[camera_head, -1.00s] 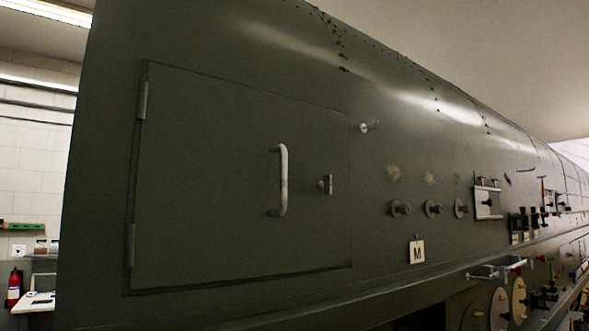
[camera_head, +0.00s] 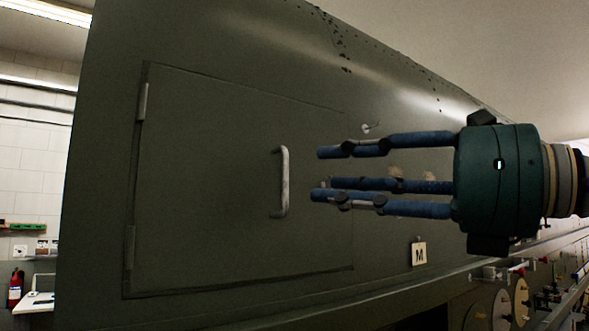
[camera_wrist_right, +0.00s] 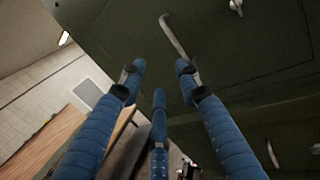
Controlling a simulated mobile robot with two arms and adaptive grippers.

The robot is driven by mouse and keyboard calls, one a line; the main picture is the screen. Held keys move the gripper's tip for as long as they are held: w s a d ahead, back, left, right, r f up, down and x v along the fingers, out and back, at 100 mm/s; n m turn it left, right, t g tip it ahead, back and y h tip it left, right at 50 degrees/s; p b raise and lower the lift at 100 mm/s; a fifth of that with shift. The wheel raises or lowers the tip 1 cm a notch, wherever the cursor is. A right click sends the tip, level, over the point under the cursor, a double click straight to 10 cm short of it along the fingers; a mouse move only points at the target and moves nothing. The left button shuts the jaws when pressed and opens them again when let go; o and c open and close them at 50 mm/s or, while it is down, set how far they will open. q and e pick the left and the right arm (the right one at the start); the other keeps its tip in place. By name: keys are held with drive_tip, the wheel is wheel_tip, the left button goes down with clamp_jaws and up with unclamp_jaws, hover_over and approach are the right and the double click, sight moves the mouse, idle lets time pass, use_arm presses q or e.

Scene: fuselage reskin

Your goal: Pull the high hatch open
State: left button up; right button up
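The high hatch (camera_head: 230,220) is a large dark green panel, flush and closed in the fuselage side, with hinges along its left edge. Its pale vertical bar handle (camera_head: 283,182) stands near the hatch's right part. My right gripper (camera_head: 318,172) comes in from the right with blue fingers spread open and empty. Its fingertips are a short way right of the handle, not around it. In the right wrist view the handle (camera_wrist_right: 176,37) shows beyond the open fingers (camera_wrist_right: 160,80), near the top. The small knob right of the handle is hidden behind the gripper. My left gripper is not in view.
A small latch (camera_head: 370,127) sticks out above the gripper. A tag marked M (camera_head: 419,253) is below it. Round dials (camera_head: 500,308) and fittings line the lower right. A red fire extinguisher (camera_head: 15,288) stands far left.

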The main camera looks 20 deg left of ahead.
sight(284, 172)
drive_tip(key=w+a+t+p, duration=0.1)
drive_tip(key=a, duration=0.1)
drive_tip(key=w+a+r+h+p, duration=0.1)
drive_tip(key=w+a+p, duration=0.1)
drive_tip(key=w+a+r+t+h+p, duration=0.1)
drive_tip(key=a, duration=0.1)
drive_tip(key=shift+w+a+r+t+p, duration=0.2)
drive_tip(key=shift+w+t+p, duration=0.1)
drive_tip(key=shift+p, duration=0.1)
drive_tip(key=shift+w+a+f, duration=0.2)
drive_tip(key=shift+w+a, duration=0.15)
drive_tip(key=shift+a, duration=0.2)
drive_tip(key=shift+c, duration=0.5)
clamp_jaws()
